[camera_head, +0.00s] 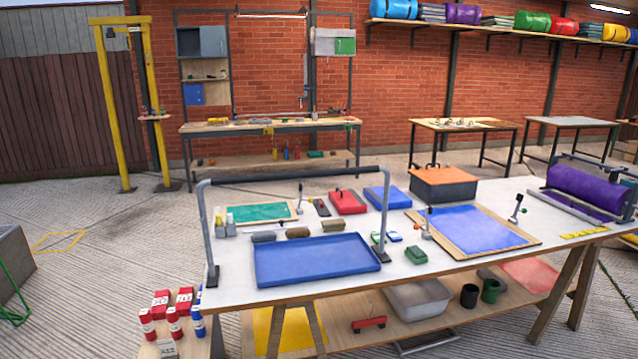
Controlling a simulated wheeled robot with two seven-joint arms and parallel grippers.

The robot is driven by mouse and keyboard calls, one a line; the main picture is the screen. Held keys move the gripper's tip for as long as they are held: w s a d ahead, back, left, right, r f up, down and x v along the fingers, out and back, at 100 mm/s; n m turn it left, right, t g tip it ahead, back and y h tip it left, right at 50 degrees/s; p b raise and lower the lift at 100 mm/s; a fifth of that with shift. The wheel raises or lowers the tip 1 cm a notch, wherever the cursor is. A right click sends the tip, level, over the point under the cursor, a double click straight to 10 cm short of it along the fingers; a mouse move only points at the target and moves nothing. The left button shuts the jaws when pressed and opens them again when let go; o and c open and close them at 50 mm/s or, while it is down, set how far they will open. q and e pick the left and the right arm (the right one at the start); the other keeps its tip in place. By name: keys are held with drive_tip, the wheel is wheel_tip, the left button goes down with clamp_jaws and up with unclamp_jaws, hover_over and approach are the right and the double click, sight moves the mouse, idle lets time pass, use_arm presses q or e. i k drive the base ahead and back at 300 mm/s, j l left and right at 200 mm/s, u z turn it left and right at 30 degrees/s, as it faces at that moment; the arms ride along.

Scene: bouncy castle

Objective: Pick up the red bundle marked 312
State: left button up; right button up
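Several bundles lie in a row on the high wall shelf (480,30) at the upper right. One is a red bundle (563,27), between a green bundle (532,22) and a flat grey stack (590,30). Its marking is too small to read, so I cannot tell whether it says 312. At the lower left, red cartons (160,303) and red bottles (147,325) with white labels stand on a small stand, with a small card (167,348) in front. Neither of my grippers is in view.
A large white worktable (330,215) fills the front, with a blue tray (318,262), a dark rail frame and a purple roll (588,190). Benches stand along the brick wall below the shelf. Open paved floor (100,250) lies to the left.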

sight(185, 299)
drive_tip(key=u, duration=1.25)
drive_tip(key=i+j+u, duration=0.4)
drive_tip(key=i, duration=0.2)
drive_tip(key=i+j+u, duration=0.1)
drive_tip(key=i+u, duration=0.25)
drive_tip(key=i, duration=0.25)
drive_tip(key=i+u, duration=0.4)
drive_tip(key=i, duration=0.2)
drive_tip(key=i+z, duration=0.75)
drive_tip(key=i+j+z, duration=0.1)
drive_tip(key=i+z, duration=0.25)
drive_tip(key=i+l+z, duration=0.15)
drive_tip(key=z, duration=0.35)
drive_tip(key=i+z, duration=0.25)
drive_tip(key=z, duration=0.25)
drive_tip(key=i+z, duration=0.25)
drive_tip(key=z, duration=0.25)
drive_tip(key=i+j+z, duration=0.1)
drive_tip(key=z, duration=0.35)
drive_tip(key=i, duration=0.1)
